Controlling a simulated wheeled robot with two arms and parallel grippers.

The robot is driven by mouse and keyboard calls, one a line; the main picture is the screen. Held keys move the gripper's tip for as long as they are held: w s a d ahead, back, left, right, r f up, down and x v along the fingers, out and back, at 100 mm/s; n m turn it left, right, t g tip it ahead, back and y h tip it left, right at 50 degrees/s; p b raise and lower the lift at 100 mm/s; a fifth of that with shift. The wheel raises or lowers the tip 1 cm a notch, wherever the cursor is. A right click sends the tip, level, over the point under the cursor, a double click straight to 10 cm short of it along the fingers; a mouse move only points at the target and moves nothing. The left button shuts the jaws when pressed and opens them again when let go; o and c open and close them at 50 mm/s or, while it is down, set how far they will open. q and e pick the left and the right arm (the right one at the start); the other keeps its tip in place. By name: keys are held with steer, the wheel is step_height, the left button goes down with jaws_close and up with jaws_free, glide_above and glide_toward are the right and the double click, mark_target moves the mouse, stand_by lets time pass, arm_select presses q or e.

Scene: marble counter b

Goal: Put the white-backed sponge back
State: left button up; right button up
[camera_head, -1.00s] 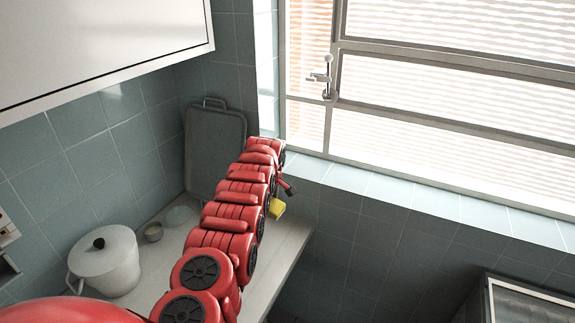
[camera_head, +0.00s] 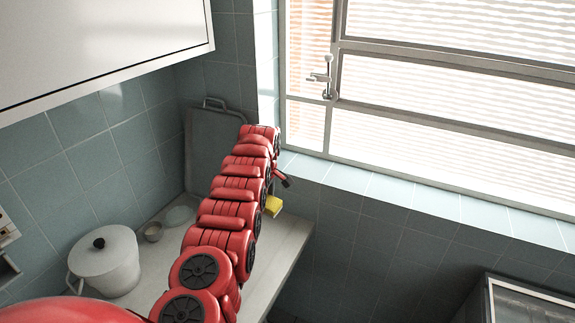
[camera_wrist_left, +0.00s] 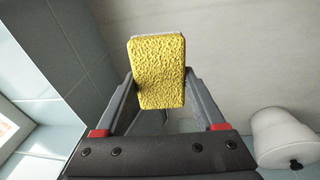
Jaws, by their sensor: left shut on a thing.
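The sponge (camera_wrist_left: 156,78) is yellow and rough on the face turned to the left wrist camera. A thin pale edge shows along its top; its back face is hidden. My left gripper (camera_wrist_left: 158,72) is shut on it, with one finger on each side. In the head view the sponge (camera_head: 273,206) shows as a small yellow block just right of my red arm, in the air over the counter's right part. My arm hides most of the gripper there. My right gripper is in neither view.
A grey tray (camera_head: 208,150) leans on the wall behind. A white cabinet (camera_head: 100,40) hangs above.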

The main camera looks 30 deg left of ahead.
arm_select(q)
steer(key=shift+s+r, duration=0.35)
steer(key=shift+r, duration=0.15)
steer(key=shift+s+d, duration=0.1)
steer(key=shift+s, duration=0.1)
